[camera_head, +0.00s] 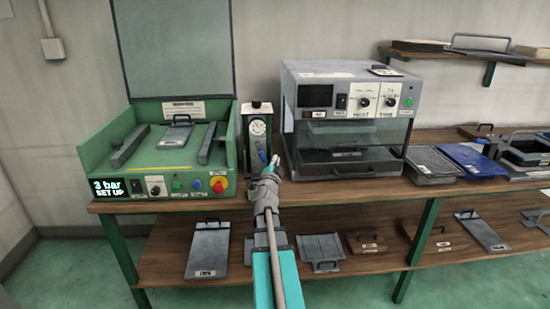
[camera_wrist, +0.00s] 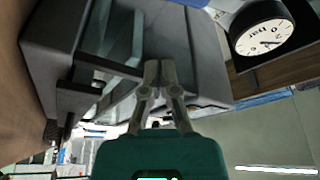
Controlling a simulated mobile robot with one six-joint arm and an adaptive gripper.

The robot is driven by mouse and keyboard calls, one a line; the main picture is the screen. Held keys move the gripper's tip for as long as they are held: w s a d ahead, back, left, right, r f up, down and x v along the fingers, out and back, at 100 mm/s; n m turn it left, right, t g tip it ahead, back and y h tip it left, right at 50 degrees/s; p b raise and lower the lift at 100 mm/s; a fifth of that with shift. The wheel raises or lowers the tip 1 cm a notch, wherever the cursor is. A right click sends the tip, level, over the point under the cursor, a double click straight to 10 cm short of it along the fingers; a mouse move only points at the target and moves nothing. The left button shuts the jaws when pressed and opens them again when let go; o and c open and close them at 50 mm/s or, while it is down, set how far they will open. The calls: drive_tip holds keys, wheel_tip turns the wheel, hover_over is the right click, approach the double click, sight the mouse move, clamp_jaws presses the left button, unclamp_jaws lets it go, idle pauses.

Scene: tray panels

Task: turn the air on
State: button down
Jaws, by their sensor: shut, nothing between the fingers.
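The air unit (camera_head: 258,128) is a narrow upright panel between the green machine and the grey oven. It carries a round white gauge (camera_head: 258,127) and a blue lever (camera_head: 262,156) low down. The gauge's dial (camera_wrist: 264,38) also shows large at the upper right of the wrist view. My gripper (camera_head: 272,163) is in front of the panel's lower right, close beside the blue lever; I cannot tell whether it touches. In the wrist view my gripper (camera_wrist: 154,66) is shut and empty. The lever is not clearly visible there.
The green machine (camera_head: 105,150) stands left, with a display (camera_head: 108,189) reading "3 bar SET UP" and a red-yellow knob (camera_head: 219,185). The grey oven (camera_head: 345,120) stands close on the right. Trays (camera_head: 430,162) lie further right on the bench; plates lie on the lower shelf.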

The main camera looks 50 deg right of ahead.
drive_tip(key=v, duration=0.5)
drive_tip(key=shift+a+r, duration=0.15)
drive_tip(key=shift+a, duration=0.2)
idle(0.4)
